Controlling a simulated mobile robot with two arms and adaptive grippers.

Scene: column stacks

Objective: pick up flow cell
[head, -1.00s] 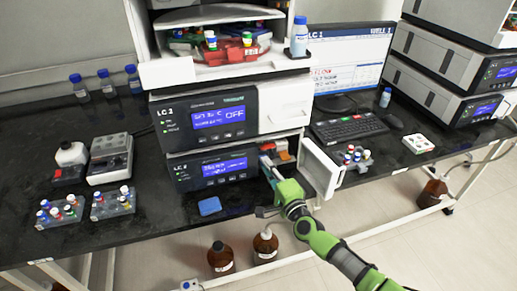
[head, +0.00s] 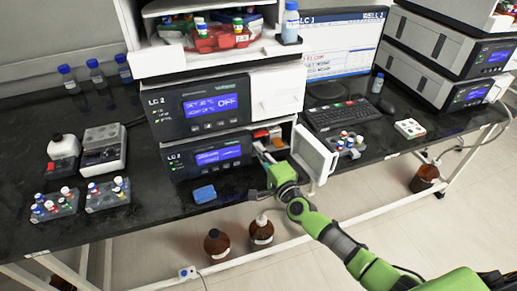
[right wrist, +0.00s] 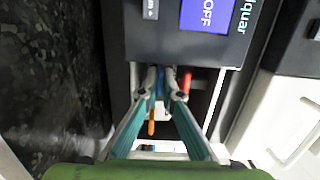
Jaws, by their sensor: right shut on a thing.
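My right gripper (head: 263,158) reaches into the open compartment (head: 287,128) of the lower LC 2 module (head: 208,154). In the right wrist view its teal fingers (right wrist: 160,88) come together on a small part inside the compartment, which I take as the flow cell (right wrist: 153,112). Only a narrow blue and orange strip of it shows between the fingers. The compartment's white door (head: 314,155) stands open on the right. My left gripper is not in view.
Red and orange parts (head: 268,132) sit in the compartment near the fingers. A blue pad (head: 204,194) lies on the bench to the left. A vial rack (head: 345,147) stands right of the door. Brown bottles (head: 261,231) stand below the bench edge.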

